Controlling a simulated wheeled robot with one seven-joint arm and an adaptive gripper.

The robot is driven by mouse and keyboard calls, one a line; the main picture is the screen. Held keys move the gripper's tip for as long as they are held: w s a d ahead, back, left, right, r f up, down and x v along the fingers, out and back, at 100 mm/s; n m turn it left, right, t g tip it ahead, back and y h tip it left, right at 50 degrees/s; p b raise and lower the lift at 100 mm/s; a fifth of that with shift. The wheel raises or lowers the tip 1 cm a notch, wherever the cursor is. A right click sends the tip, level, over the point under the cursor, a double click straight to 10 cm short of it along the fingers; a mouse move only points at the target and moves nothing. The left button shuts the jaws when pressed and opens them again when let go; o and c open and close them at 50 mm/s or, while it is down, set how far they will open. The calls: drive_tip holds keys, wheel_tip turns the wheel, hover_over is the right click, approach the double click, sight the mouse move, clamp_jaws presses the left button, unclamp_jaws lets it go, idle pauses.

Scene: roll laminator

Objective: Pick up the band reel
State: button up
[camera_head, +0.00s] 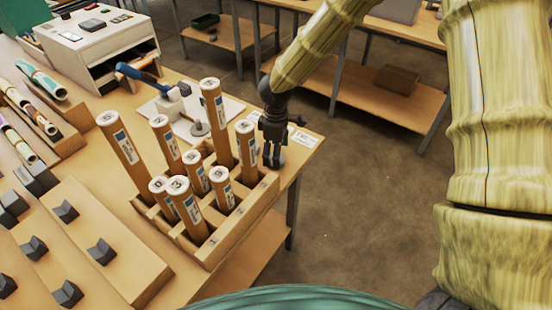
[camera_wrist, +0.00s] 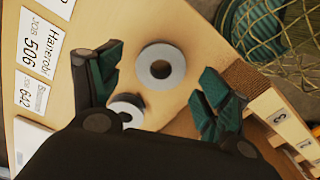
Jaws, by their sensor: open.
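A grey ring with a round brown hole, which looks like the band reel (camera_wrist: 145,72), lies flat on the wooden table in the wrist view. It is between and beyond my gripper's fingertips (camera_wrist: 162,60), and I see no contact. A second, smaller white and dark round thing (camera_wrist: 127,107) is nearer, by the left finger and partly hidden. My gripper (camera_head: 272,161) is open and empty, pointing down over the table's right end, beside the tube rack. In the head view I cannot clearly make out the reel near the gripper.
The wooden rack (camera_head: 240,222) with several upright brown tubes stands close left of my gripper. White labels (camera_head: 304,138) lie to its right, near the table edge. A blue-handled device (camera_head: 143,76) and a grey disc with a post (camera_head: 200,129) are behind the tubes.

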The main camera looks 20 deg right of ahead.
drive_tip(key=shift+f+p, duration=0.35)
drive_tip(key=shift+f, duration=1.05)
drive_tip(key=c, duration=1.1)
